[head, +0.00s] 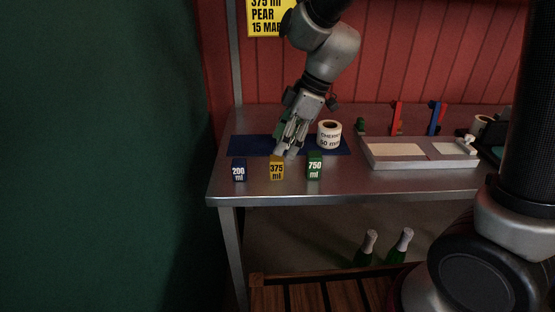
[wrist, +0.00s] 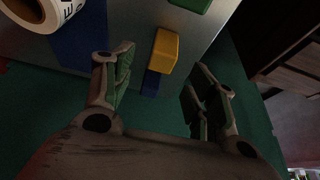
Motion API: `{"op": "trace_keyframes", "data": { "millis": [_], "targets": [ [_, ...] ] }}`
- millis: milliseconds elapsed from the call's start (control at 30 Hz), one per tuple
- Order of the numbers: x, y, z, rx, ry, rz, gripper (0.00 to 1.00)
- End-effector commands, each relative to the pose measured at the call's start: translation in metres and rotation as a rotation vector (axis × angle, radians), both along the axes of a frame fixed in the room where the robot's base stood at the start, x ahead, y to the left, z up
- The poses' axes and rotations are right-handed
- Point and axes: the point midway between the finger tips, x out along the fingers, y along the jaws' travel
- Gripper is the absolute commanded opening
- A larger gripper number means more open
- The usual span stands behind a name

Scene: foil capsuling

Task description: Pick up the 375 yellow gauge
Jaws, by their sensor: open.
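The yellow gauge marked 375 ml (head: 277,170) stands upright near the front edge of the metal table, between the blue 200 ml gauge (head: 239,171) and the green 750 ml gauge (head: 314,167). My gripper (head: 288,150) is just behind and above the yellow gauge, pointing down. In the wrist view the yellow gauge (wrist: 165,50) shows ahead, between the lines of the two open fingers (wrist: 160,85), with nothing held.
A white label roll (head: 329,135) stands behind the green gauge, by a dark blue mat (head: 250,145). A light tray (head: 420,165) lies to the right. Red and blue upright tools (head: 396,117) stand behind it. Bottles (head: 369,247) stand below the table. A yellow sign (head: 268,17) hangs above.

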Motion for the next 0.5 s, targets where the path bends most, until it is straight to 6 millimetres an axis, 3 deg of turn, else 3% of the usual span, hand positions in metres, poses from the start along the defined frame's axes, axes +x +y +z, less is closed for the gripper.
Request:
{"op": "trace_keyframes", "data": {
  "millis": [500],
  "targets": [
    [-0.001,0.023,-0.065,-0.002,0.003,-0.002,0.57]
  ]
}}
